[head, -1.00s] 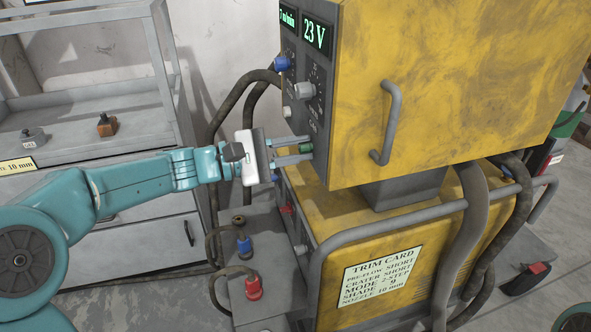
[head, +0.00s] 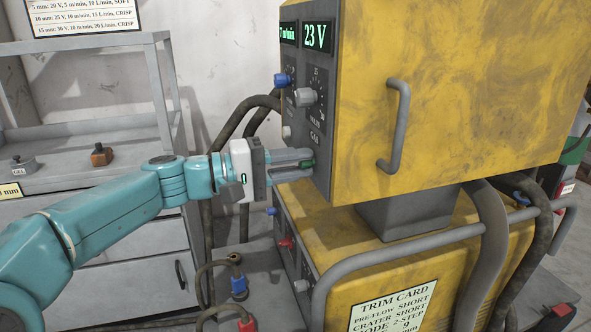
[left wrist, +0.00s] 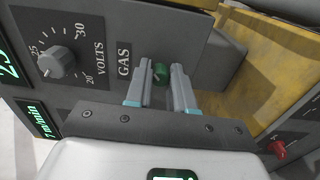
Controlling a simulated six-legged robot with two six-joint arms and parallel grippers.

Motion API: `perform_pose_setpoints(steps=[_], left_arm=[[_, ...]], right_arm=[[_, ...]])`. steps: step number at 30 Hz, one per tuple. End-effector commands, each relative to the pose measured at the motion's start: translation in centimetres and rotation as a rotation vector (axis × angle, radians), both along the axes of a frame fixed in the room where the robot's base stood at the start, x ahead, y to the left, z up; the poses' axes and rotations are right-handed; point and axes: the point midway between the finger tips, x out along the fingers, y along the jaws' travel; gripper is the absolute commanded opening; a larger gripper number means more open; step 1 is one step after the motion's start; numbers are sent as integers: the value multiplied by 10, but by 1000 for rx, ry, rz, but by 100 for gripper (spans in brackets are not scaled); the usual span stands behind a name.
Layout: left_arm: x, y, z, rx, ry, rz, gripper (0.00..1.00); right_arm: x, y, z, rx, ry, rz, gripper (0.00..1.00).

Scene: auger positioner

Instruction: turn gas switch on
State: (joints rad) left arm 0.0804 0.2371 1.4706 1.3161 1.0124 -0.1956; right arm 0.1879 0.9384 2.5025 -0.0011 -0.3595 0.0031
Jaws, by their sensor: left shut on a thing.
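The gas switch (head: 308,163) is a small green knob low on the dark front panel of the yellow machine's upper box. It also shows in the left wrist view (left wrist: 160,72), next to the "GAS" label (left wrist: 125,58). My left gripper (head: 303,160) reaches in from the left, and its two grey fingers are shut on the green switch. In the left wrist view the fingers (left wrist: 167,80) stand on either side of it, and they hide part of it in the head view. My right gripper is not in view.
A grey volts knob (head: 306,97) and a blue knob (head: 283,80) sit above on the same panel, under displays (head: 317,37) reading 23 V and m/min. A handle (head: 394,125) juts from the yellow side. Hoses (head: 235,125) hang behind my gripper. A grey shelf stands left.

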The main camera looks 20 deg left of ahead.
Motion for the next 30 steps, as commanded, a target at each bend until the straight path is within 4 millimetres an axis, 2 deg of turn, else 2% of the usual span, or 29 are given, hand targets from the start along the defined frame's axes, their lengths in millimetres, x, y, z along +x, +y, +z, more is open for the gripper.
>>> perform_pose_setpoints(steps=[11,12,14,15,26,30], left_arm=[[0,0,0,4,-3,0,0],[0,0,0,4,-3,0,26],[0,0,0,4,-4,0,46],[0,0,0,4,-4,0,48],[0,0,0,2,-3,0,48],[-5,9,1,3,-3,3,48]], right_arm=[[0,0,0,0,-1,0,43],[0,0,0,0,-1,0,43],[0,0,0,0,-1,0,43],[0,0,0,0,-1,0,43],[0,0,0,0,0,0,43],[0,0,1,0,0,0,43]])
